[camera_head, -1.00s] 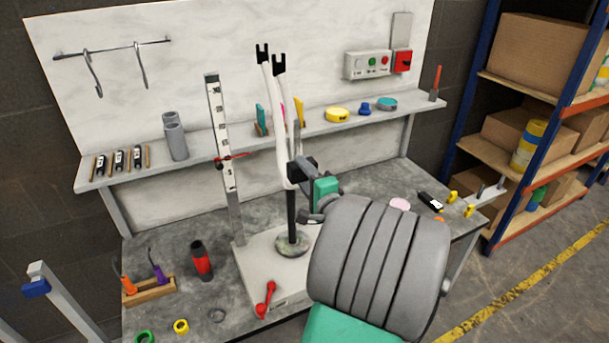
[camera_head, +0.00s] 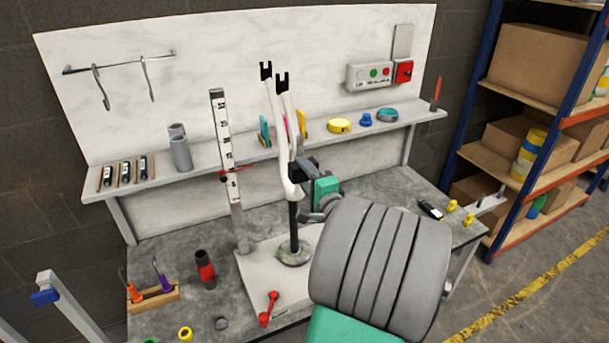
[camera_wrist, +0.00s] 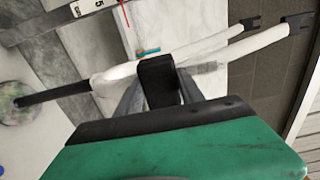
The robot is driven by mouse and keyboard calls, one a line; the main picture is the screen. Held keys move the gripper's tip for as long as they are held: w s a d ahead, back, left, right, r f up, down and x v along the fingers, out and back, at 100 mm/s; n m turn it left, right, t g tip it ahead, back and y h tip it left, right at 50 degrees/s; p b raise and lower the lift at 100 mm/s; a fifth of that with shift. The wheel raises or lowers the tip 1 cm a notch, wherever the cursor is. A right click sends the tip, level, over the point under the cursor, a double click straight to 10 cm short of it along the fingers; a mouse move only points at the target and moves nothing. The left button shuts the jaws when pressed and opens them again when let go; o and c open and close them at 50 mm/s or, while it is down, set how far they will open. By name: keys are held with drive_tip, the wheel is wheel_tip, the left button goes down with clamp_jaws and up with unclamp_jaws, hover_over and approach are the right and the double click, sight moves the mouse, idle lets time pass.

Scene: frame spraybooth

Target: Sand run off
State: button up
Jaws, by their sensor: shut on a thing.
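A white fork (camera_head: 289,150) with two legs and black tips stands upright on a black post (camera_head: 293,225) with a round base (camera_head: 294,255). My gripper (camera_head: 304,168) is just right of the lower legs, near the crown. In the wrist view my gripper (camera_wrist: 159,90) has grey fingers shut on a dark block (camera_wrist: 158,82). The block is against or very close to the white fork (camera_wrist: 205,48); contact is hard to tell. The contact face is hidden. No paint run can be made out.
A scaled upright (camera_head: 225,150) with a red pointer stands left of the fork. A red handle (camera_head: 268,308) lies on the pale plate. The back shelf (camera_head: 210,161) holds tapes, grey cylinders and small tools. A wooden rack (camera_head: 153,298) stands front left. My arm covers the bench's right front.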

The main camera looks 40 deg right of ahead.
sight(297, 129)
drive_tip(key=shift+w+r+p, duration=0.15)
drive_tip(key=shift+r+p, duration=4.35)
drive_tip(key=shift+r, duration=0.95)
drive_tip(key=shift+w+f, duration=0.1)
wheel_tip(297, 129, down, 15)
drive_tip(key=b, duration=1.3)
drive_tip(key=shift+r, duration=0.2)
drive_tip(key=b+v, duration=0.1)
drive_tip(key=v, duration=0.5)
drive_tip(key=shift+s+r, duration=0.1)
drive_tip(key=shift+s, duration=0.1)
drive_tip(key=shift+v, duration=1.4)
